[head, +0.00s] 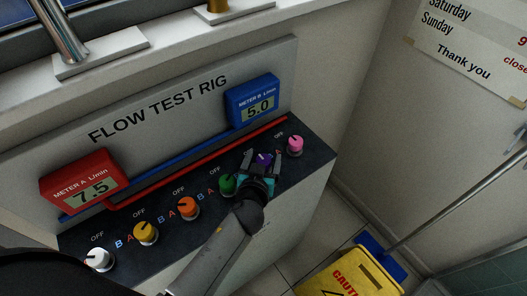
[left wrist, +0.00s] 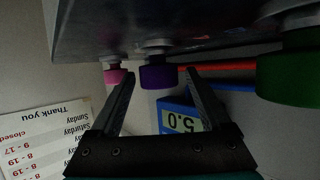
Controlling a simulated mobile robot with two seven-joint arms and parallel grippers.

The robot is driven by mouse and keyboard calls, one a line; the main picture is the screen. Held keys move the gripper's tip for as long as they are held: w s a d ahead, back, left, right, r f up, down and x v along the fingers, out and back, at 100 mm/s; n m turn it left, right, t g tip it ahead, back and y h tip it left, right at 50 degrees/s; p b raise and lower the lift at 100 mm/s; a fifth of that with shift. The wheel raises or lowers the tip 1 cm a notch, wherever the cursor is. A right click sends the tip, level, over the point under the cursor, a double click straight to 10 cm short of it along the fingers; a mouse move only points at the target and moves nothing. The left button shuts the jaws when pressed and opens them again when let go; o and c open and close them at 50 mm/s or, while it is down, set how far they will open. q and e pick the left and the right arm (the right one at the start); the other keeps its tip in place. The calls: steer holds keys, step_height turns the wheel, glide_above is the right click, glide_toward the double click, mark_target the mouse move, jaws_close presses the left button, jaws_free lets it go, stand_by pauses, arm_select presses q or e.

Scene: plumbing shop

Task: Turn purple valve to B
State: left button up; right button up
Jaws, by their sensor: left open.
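The purple valve (head: 264,158) is a round knob on the dark top of the flow test rig, between the green and pink knobs. My left gripper (head: 263,154) is open, with one finger on each side of it. In the left wrist view the purple valve (left wrist: 158,79) shows between the fingertips of the left gripper (left wrist: 160,73). I cannot tell whether the fingers touch it. The gripper partly hides the knob and its labels in the head view, so its setting is hard to read. My right gripper is not in view.
The green knob (head: 227,184) and pink knob (head: 295,144) stand close on either side. Orange (head: 188,208), yellow (head: 146,233) and white (head: 100,260) knobs are further left. Red meter A (head: 80,184) reads 7.5; blue meter B (head: 253,101) reads 5.0. A yellow bucket (head: 350,275) stands on the floor.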

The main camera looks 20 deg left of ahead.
arm_select(q)
jaws_close()
stand_by(0.8)
